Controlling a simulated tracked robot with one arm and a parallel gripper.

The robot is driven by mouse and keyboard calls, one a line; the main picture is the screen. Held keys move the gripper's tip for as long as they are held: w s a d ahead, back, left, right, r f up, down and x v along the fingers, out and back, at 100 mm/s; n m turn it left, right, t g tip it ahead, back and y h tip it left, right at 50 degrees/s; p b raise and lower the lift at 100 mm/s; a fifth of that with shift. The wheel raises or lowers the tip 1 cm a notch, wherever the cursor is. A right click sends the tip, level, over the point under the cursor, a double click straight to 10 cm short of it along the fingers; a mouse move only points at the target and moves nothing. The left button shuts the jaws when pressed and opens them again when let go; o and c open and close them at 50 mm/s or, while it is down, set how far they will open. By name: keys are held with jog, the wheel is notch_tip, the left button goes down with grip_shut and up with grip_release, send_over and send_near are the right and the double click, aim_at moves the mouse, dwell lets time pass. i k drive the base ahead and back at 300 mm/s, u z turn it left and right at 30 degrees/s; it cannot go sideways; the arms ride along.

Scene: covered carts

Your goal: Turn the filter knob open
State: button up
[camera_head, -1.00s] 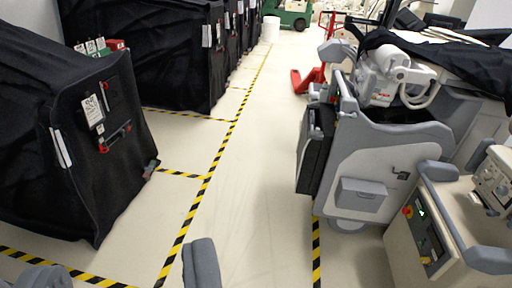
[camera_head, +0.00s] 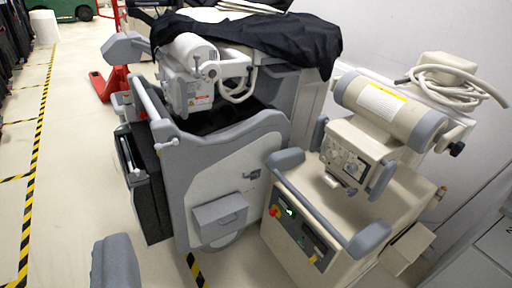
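A beige mobile x-ray unit (camera_head: 335,238) stands at the right. On its head, below a thick beige cylinder (camera_head: 385,108), sits a boxy control panel (camera_head: 347,155) with small round dials. The filter knob cannot be told apart from these dials at this size, and neither can its position. Another grey medical cart (camera_head: 215,165) stands left of the unit, partly under a black cover. I see no gripper fingers in the view and nothing touching the panel.
A black cloth (camera_head: 235,38) drapes over the back of the grey cart. A red pallet jack (camera_head: 118,82) stands behind it. The unit's side carries a red button (camera_head: 274,211). A white wall is close at the right. Pale floor (camera_head: 85,170) is open at the left.

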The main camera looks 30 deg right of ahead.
aim_at(351, 193)
jog(key=z, duration=0.55)
jog(key=i, duration=0.9)
jog(key=z, duration=0.8)
jog(key=i, duration=0.3)
jog(key=z, duration=0.1)
jog(key=k, duration=0.8)
jog(key=z, duration=0.25)
jog(key=i, duration=0.8)
jog(key=u, duration=0.1)
